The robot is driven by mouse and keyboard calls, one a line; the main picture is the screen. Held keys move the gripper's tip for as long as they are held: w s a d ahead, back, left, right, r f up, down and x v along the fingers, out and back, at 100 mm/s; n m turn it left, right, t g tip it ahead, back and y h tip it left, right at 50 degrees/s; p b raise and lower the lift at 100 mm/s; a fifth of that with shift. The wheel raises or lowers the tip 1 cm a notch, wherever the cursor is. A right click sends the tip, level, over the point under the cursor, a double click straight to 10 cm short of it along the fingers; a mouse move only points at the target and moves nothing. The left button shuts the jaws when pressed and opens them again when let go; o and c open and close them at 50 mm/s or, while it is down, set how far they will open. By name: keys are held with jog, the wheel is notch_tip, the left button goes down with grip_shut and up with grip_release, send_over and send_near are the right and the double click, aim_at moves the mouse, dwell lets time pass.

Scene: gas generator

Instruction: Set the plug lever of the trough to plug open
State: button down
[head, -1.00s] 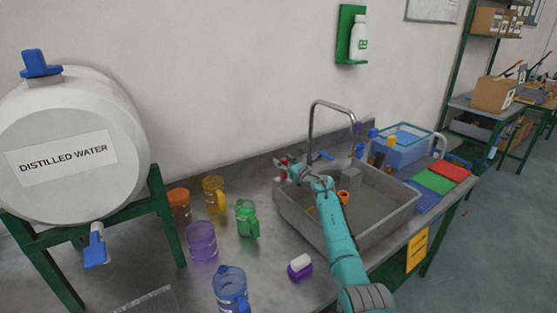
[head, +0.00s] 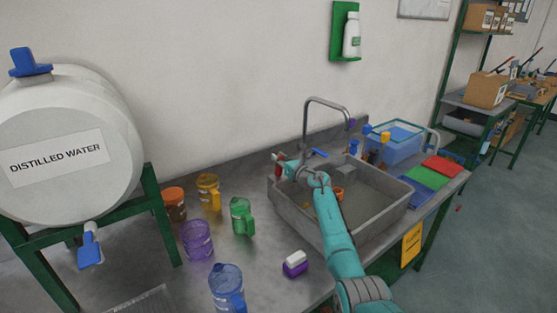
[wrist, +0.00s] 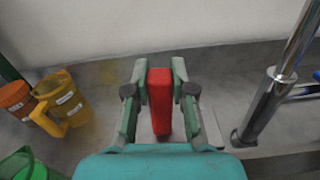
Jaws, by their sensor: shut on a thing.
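The grey trough (head: 385,228) is set in the metal bench, with a tall curved tap (head: 306,125) behind it. A red lever (wrist: 159,100) stands between the fingers of my gripper (wrist: 160,88) in the wrist view. My gripper is shut on this lever, with one green finger on each side. In the head view my gripper (head: 284,165) is at the back left corner of the trough. Only a small bit of the red lever (head: 278,158) shows there. The plug itself cannot be made out.
The tap's steel column (wrist: 265,105) rises close to the right of my gripper. A clear blue box (head: 397,142) and coloured mats (head: 428,177) are at the right.

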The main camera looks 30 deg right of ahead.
jog(key=d+m, duration=0.1)
jog(key=m, duration=0.1)
jog(key=d+m, duration=0.1)
jog(key=m, duration=0.1)
jog(key=shift+d+f, duration=0.35)
jog(key=shift+f, duration=0.05)
jog(key=m, duration=0.1)
jog(key=d+m, duration=0.1)
jog(key=shift+w+d+f+m, duration=0.1)
jog(key=shift+d+f+m, duration=0.1)
jog(key=shift+f+m, duration=0.15)
jog(key=shift+d+f+m, duration=0.55)
jog(key=shift+f+m, duration=0.15)
jog(key=shift+m, duration=0.45)
jog(key=c, duration=1)
grip_release()
jog(key=shift+o, duration=0.2)
notch_tip(320, 180, up, 10)
